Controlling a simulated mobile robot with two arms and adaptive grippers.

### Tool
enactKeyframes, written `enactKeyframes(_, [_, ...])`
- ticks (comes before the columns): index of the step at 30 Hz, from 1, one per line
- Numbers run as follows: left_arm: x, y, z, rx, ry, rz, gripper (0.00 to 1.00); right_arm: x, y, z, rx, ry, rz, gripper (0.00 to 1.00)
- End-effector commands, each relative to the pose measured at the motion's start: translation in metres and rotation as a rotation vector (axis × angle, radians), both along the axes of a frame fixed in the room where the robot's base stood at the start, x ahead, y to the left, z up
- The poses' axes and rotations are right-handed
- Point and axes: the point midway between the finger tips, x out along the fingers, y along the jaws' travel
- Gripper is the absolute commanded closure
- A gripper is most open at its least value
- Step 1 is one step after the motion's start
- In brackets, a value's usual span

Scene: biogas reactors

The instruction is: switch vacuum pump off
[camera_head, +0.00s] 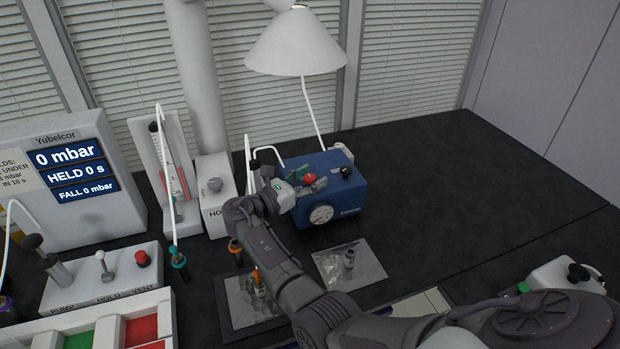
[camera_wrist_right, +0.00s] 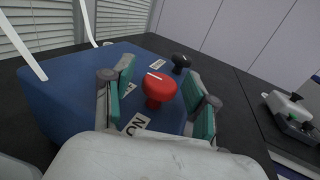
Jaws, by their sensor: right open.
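The vacuum pump is a blue box (camera_head: 345,196) with a round gauge on its front, standing on the black bench; its blue top fills much of the right wrist view (camera_wrist_right: 60,85). A red knob (camera_wrist_right: 159,90) with a white line on it sits on the pump's top, and it also shows in the head view (camera_head: 310,177). My right gripper (camera_wrist_right: 160,92) is open, with its green-padded fingers on either side of the red knob. Whether the pads touch the knob I cannot tell. A label beside the knob is partly hidden by a finger. My left gripper is not in view.
A black knob (camera_wrist_right: 181,62) sits on the pump beyond the red one. A display unit (camera_head: 70,180) reads 0 mbar. A switch box (camera_head: 105,278) stands at the left. A white funnel-shaped hood (camera_head: 296,45) hangs above.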

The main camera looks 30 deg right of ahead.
Motion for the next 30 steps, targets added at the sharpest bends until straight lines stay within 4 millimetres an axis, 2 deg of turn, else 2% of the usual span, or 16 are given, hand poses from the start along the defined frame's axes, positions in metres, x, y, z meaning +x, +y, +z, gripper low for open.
enactKeyframes(5, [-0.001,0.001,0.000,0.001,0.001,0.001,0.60,-0.001,0.006,0.000,0.000,0.000,0.001,0.42])
enactKeyframes(15, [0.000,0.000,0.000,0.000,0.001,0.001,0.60,-0.008,0.060,-0.001,0.001,0.001,0.002,0.42])
enactKeyframes(18, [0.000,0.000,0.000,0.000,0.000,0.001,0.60,-0.009,0.069,0.000,0.000,0.001,0.001,0.42])
enactKeyframes(30, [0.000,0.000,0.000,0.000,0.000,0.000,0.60,-0.010,0.075,0.000,0.000,0.000,0.000,0.42])
